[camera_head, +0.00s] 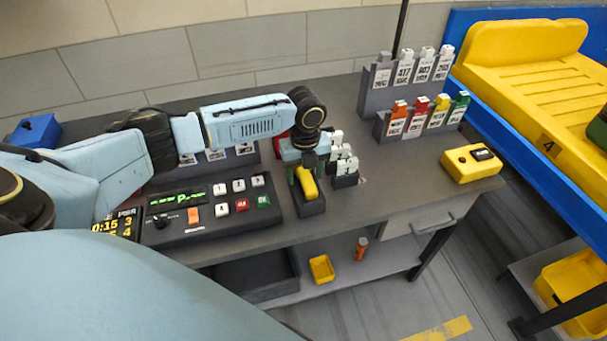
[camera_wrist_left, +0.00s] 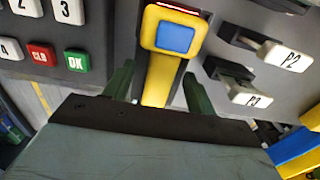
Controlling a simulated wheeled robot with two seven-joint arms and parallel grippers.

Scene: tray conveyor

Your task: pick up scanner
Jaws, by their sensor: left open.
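The scanner (camera_head: 308,184) is yellow and stands in a dark holder (camera_head: 312,207) on the grey desk. In the left wrist view the scanner (camera_wrist_left: 174,34) shows a blue square on its head and a yellow handle. My left gripper (camera_head: 305,172) is above the desk at the scanner. In the wrist view its two dark green fingers (camera_wrist_left: 158,82) are open, one on each side of the handle, with gaps visible. The lower end of the handle is hidden by the gripper body. My right gripper is not in view.
A keypad console (camera_head: 207,208) is left of the scanner. White-tagged levers (camera_head: 345,162) stand close on its right. Racks of labelled tags (camera_head: 408,72) are at the back right, and a yellow device (camera_head: 471,164) sits near the right corner.

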